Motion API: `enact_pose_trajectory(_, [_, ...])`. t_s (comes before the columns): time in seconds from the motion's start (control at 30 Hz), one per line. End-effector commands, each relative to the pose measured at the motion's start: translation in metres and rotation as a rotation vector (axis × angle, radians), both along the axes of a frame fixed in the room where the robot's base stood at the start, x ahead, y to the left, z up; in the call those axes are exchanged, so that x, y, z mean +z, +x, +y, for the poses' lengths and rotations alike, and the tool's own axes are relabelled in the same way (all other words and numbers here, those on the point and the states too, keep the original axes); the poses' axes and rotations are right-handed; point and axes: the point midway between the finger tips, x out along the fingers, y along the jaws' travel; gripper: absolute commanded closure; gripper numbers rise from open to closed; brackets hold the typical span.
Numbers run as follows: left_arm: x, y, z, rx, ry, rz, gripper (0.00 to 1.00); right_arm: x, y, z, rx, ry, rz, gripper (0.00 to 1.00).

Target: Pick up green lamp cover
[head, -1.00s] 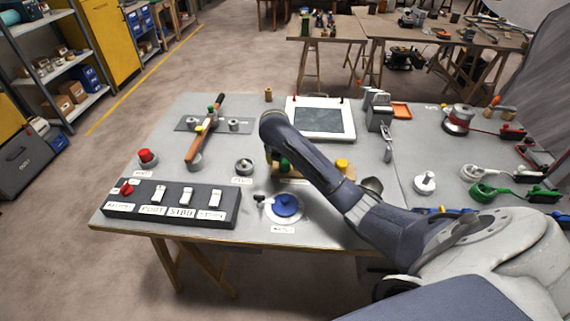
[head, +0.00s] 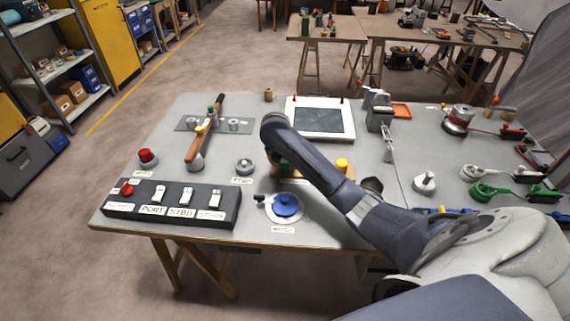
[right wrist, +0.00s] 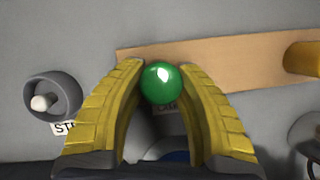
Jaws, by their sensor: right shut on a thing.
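The green lamp cover (right wrist: 162,84) is a glossy green dome in the right wrist view. It sits between the tips of the two yellow fingers of my right gripper (right wrist: 161,92), which is shut on it. The cover is over the near edge of a wooden board (right wrist: 225,62); whether it still touches the board cannot be told. In the head view my right arm hides most of the gripper, and only a bit of green cover (head: 285,166) shows beside it. My left gripper is not in view.
A yellow cover (head: 342,164) stands at the board's right end. A lamp base with a pale bulb (head: 244,166) is left of the gripper. A blue dome (head: 286,205) and a switch box (head: 172,201) are nearer the front edge. A white-framed panel (head: 320,120) lies behind.

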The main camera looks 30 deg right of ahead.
Motion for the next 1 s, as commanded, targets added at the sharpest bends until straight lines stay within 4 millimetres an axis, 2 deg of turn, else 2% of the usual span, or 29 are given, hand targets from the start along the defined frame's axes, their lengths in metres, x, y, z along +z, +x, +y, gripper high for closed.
enact_pose_trajectory(0.43, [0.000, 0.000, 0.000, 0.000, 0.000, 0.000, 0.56, 0.002, 0.000, 0.000, 0.000, -0.001, 0.001, 0.87])
enact_pose_trajectory(0.57, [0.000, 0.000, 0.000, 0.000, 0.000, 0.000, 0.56, 0.009, 0.000, 0.001, -0.001, 0.002, 0.000, 1.00])
enact_pose_trajectory(1.0, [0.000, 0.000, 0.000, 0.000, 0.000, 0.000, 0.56, 0.069, 0.000, 0.001, -0.001, 0.002, 0.000, 1.00])
